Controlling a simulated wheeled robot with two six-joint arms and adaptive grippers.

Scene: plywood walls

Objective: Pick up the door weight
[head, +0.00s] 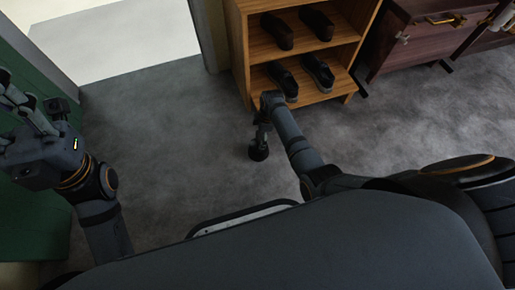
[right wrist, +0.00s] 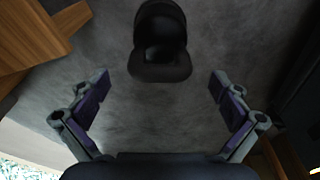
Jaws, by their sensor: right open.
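The door weight is a small black object (head: 259,153) on the grey carpet, below the end of my right arm in the head view. In the right wrist view the door weight (right wrist: 160,65) shows at the top middle, with a rounded upper part and a wider base. My right gripper (right wrist: 158,95) is open and empty, its two fingers spread to either side with the weight beyond them. In the head view my right gripper (head: 261,128) points down just above the weight and partly hides it. My left gripper (head: 22,108) is raised at the left, away from the weight.
A wooden shoe rack (head: 330,62) with dark shoes stands just beyond my right gripper. A dark reddish cabinet (head: 420,45) is at the upper right. A bright doorway (head: 120,40) opens at the upper left, beside a green panel (head: 35,215). The carpet (head: 170,130) left of the weight is clear.

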